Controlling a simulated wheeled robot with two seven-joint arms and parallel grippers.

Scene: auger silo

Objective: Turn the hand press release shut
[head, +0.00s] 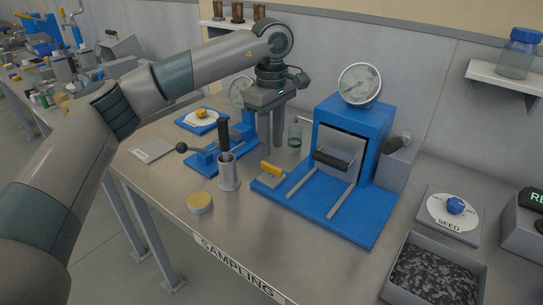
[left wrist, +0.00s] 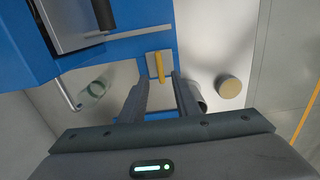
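The blue hand press (head: 345,125) stands at the middle of the bench with a round gauge (head: 360,83) on top and a black-gripped handle (head: 332,160) in front. A small yellow lever (head: 271,168), apparently the release, sits at the left end of its blue base. The yellow lever also shows in the left wrist view (left wrist: 160,68), on a pale plate. My left gripper (head: 272,147) points down just behind and above the lever. In the left wrist view its two fingers (left wrist: 160,78) are apart, with the lever beyond and between their tips, apparently untouched. My right gripper is out of view.
Left of the press are a metal cup (head: 229,175), a blue lever device (head: 205,159) and a tan-topped round tin (head: 200,202). A glass bottle (head: 295,138) stands behind the gripper. A tray of dark seed (head: 398,288) and a blue knob (head: 456,205) are at right. The front middle bench is clear.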

